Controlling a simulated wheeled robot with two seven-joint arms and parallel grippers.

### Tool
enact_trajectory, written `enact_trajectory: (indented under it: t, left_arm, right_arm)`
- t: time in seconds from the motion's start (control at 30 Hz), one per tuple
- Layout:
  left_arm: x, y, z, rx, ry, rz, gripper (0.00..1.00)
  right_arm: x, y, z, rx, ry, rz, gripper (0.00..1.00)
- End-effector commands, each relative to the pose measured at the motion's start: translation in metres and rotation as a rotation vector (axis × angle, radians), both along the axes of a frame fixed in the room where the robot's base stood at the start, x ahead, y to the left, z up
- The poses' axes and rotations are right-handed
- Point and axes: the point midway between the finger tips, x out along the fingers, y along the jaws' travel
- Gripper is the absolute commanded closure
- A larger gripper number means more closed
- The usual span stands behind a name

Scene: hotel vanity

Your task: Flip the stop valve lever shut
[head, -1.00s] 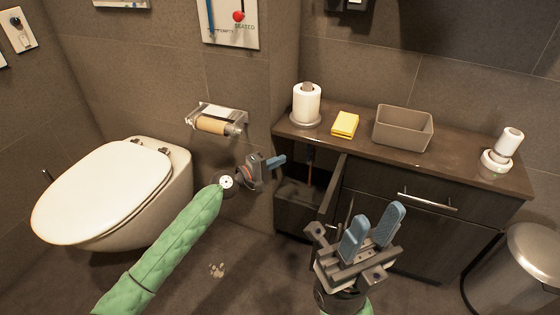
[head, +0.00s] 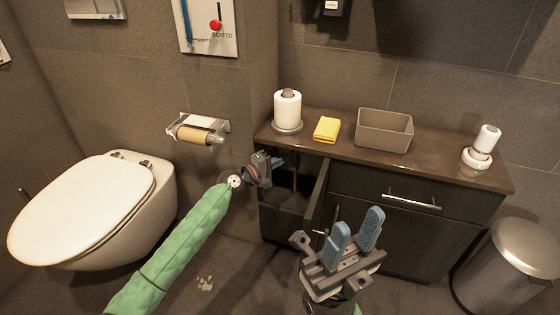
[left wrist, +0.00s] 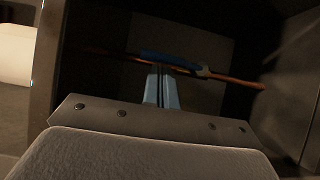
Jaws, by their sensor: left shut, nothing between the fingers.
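The stop valve's blue lever (left wrist: 168,58) shows in the left wrist view, lying nearly along a copper pipe (left wrist: 240,82) inside the dark cabinet. A small brass-coloured valve part (left wrist: 204,72) sits at the lever's right end. My left gripper (left wrist: 162,72) is shut and empty, its light blue fingertips just below the lever in that view. I cannot tell whether they touch it. In the head view my left gripper (head: 279,161) reaches into the cabinet opening, and the lever cannot be made out there. My right gripper (head: 356,222) is open and empty, in front of the cabinet.
The cabinet door (head: 317,197) stands open, to the right of my left gripper. The counter (head: 430,162) above holds a paper roll (head: 288,107), yellow cloth (head: 327,129) and grey-brown bin (head: 385,130). A toilet (head: 90,205) stands left, a metal trash can (head: 510,262) right.

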Motion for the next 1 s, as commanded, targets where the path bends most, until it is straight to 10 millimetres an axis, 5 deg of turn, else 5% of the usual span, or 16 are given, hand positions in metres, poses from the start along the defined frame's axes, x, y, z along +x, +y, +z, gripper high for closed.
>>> enact_trajectory:
  t: [1.0]
  left_arm:
    - [-0.004, -0.012, 0.007, 0.125, -0.040, -0.001, 1.00]
  right_arm:
    - [-0.004, -0.010, 0.024, -0.015, 0.008, -0.064, 0.64]
